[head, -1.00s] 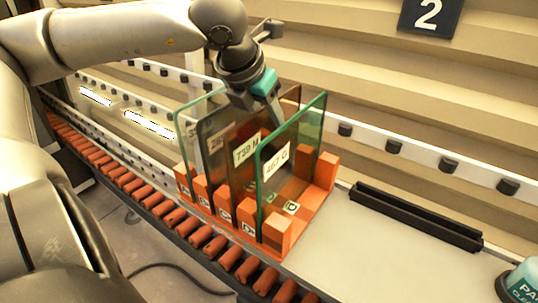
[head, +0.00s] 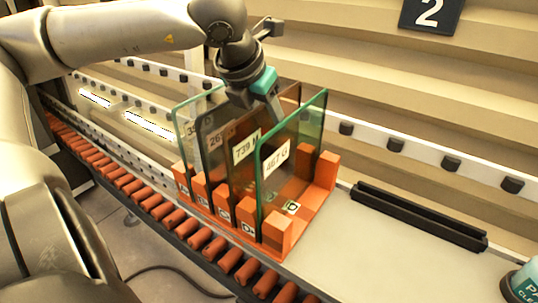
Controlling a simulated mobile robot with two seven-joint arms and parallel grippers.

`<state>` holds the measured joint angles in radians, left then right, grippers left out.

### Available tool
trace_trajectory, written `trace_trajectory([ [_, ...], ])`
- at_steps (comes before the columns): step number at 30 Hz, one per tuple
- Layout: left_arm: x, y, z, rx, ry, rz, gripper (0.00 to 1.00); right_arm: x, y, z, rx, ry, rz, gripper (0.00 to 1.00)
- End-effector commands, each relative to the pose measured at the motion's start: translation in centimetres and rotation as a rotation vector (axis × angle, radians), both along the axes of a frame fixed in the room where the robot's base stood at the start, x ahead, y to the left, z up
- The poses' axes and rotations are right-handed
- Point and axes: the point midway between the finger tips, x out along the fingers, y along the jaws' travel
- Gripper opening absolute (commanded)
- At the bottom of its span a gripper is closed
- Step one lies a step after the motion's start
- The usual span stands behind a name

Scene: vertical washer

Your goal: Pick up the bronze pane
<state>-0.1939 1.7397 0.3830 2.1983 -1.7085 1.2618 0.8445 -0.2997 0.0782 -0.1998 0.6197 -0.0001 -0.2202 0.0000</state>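The bronze pane (head: 239,178) stands upright, brown and see-through, in the orange slotted rack (head: 321,205). It carries a white label reading "739 M" and is partly hidden by the green-edged pane (head: 284,172) labelled "467 G" in front. A dark grey pane (head: 216,160) and a clear pane (head: 187,120) stand behind it. My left gripper (head: 271,100) comes down from above at the bronze pane's top edge, its fingers pointing down among the panes. Its far finger is hidden, so I cannot tell whether it grips. My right gripper is not in view.
The rack sits on a pale table beside a conveyor of orange rollers (head: 205,236). A black slotted holder (head: 418,216) lies to the right. A teal-topped bottle (head: 524,281) stands at the lower right corner. The surface between rack and holder is clear.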

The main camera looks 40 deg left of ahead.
Motion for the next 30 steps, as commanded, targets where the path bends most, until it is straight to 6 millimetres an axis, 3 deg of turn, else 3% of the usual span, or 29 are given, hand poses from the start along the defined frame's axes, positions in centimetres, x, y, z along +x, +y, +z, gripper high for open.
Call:
trace_trajectory([
  [7, 0.01, 0.01, 0.03, 0.001, 0.0, 0.0, 0.4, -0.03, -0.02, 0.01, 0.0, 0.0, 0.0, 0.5],
  [18, 0.01, 0.01, 0.03, 0.0, -0.001, 0.0, 0.0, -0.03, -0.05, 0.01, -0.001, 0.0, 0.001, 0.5],
  [30, 0.01, 0.02, 0.02, 0.001, 0.0, 0.0, 0.0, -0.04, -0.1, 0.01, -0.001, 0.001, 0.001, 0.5],
])
